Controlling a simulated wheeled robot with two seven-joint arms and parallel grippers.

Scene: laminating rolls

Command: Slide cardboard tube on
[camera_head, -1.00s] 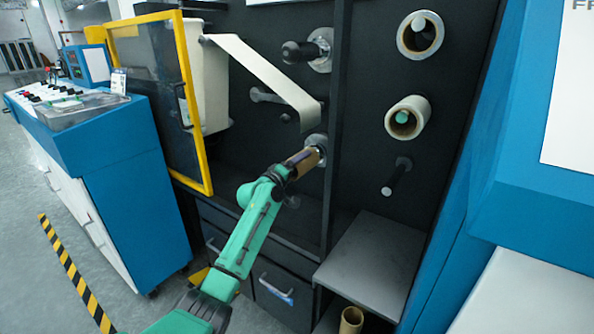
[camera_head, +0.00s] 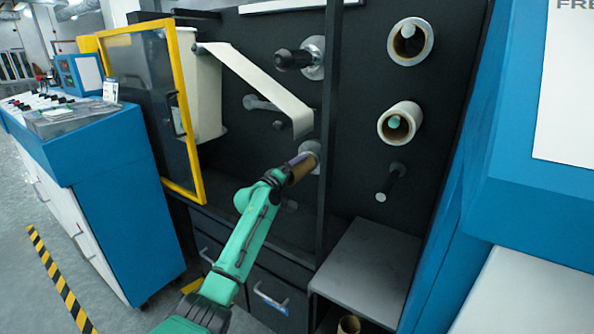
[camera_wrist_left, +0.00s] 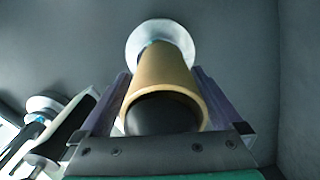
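A brown cardboard tube (camera_head: 299,172) is at the lower spindle of the dark machine panel. In the left wrist view the tube (camera_wrist_left: 163,82) points away from me, its open near end dark inside. A pale round flange (camera_wrist_left: 160,38) is just behind its far end, with a short bright piece of spindle between. The tube appears to be around the spindle; the flange (camera_head: 311,152) also shows in the head view. My left gripper (camera_head: 290,172) is shut on the tube, one finger on each side (camera_wrist_left: 161,88). My right gripper is not in view.
A cream web strip (camera_head: 258,82) hangs above the tube. A black spindle (camera_head: 293,59) sits higher up. Two cream rolls (camera_head: 410,42) and a bare peg (camera_head: 390,183) are right of a dark divider. A yellow-framed door (camera_head: 186,110) stands open left. Another tube (camera_head: 349,325) is below the grey shelf (camera_head: 368,265).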

